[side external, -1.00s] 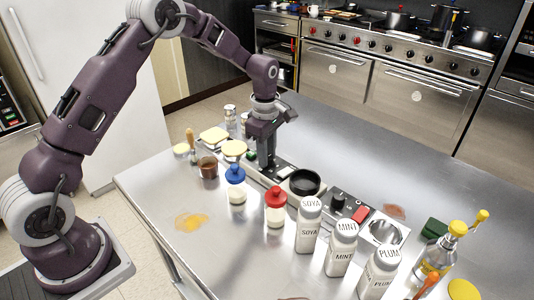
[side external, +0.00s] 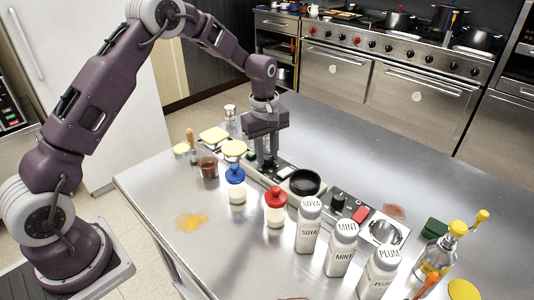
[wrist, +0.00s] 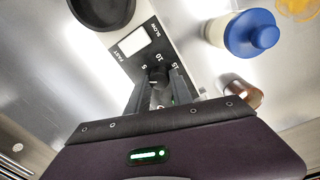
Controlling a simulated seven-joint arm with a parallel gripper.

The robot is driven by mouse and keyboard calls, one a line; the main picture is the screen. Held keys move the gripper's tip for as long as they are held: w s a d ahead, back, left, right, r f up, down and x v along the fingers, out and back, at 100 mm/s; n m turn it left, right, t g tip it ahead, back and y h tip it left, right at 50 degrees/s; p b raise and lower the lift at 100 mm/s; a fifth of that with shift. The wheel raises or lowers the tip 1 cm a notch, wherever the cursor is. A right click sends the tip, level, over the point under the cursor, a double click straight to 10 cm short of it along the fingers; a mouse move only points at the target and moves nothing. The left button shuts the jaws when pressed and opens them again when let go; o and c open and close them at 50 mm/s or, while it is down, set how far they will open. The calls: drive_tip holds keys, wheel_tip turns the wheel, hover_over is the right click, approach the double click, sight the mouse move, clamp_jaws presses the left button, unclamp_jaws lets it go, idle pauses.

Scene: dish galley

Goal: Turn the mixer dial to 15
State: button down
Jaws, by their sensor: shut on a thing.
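My gripper (wrist: 158,92) is shut on the dial, one finger on each side. In the side view, my gripper (side external: 266,164) points straight down at the mixer's left part and hides the dial. A black bowl (side external: 305,182) sits to its right.
A blue-lidded jar (side external: 236,188), a brown jar (side external: 208,168) and a red-lidded jar (side external: 275,212) stand close in front. White bottles (side external: 341,250) stand front right. Another unit with a black knob (side external: 338,201) and red switch (side external: 361,213) is right of the bowl. The counter behind is clear.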

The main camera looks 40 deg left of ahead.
drive_tip(key=m, duration=0.4)
drive_tip(key=shift+m, duration=0.3)
drive_tip(key=m, duration=0.3)
drive_tip(key=shift+w+m, duration=0.1)
drive_tip(key=shift+m, duration=0.2)
drive_tip(key=m, duration=1)
drive_tip(key=shift+m+g, duration=0.3)
drive_tip(key=shift+m, duration=0.1)
drive_tip(key=m, duration=0.3)
drive_tip(key=shift+d+m, duration=0.1)
drive_tip(key=shift+m, duration=0.2)
drive_tip(key=m, duration=0.3)
drive_tip(key=shift+m, duration=2.2)
